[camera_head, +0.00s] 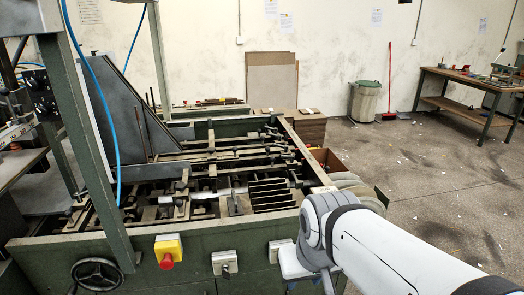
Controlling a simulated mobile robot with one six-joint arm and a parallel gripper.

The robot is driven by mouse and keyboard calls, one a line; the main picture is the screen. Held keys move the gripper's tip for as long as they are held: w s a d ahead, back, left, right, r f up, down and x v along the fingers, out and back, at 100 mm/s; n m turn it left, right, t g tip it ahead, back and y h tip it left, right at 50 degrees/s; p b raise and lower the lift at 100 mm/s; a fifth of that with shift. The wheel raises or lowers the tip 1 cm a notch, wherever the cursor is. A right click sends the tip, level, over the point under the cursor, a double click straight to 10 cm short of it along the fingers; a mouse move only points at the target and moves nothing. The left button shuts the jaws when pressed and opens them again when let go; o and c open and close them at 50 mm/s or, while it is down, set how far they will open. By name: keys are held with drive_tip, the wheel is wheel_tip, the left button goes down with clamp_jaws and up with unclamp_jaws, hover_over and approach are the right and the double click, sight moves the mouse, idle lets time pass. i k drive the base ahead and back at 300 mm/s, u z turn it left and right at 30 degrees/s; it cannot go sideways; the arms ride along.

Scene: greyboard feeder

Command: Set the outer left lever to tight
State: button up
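The green feeder machine (185,250) fills the left and middle of the head view. On its front panel are two light plates: a left plate (224,257) with a small dark lever or knob (226,270) at its lower part, and a right plate (279,249) close to my arm. The lever's exact setting is too small to read. Which of these is the outer left lever I cannot tell for sure. My white arm reaches in from the lower right and bends down beside the right plate. My gripper's fingers do not show.
A yellow box with a red button (167,252) and a black handwheel (97,274) sit on the front panel to the left. Open concrete floor (430,170) lies to the right. A bin (364,101), a red broom (389,95) and a workbench (462,78) stand farther back.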

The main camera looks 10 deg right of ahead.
sight(291, 156)
drive_tip(key=z, duration=0.05)
drive_tip(key=i, duration=1)
drive_tip(key=u, duration=0.05)
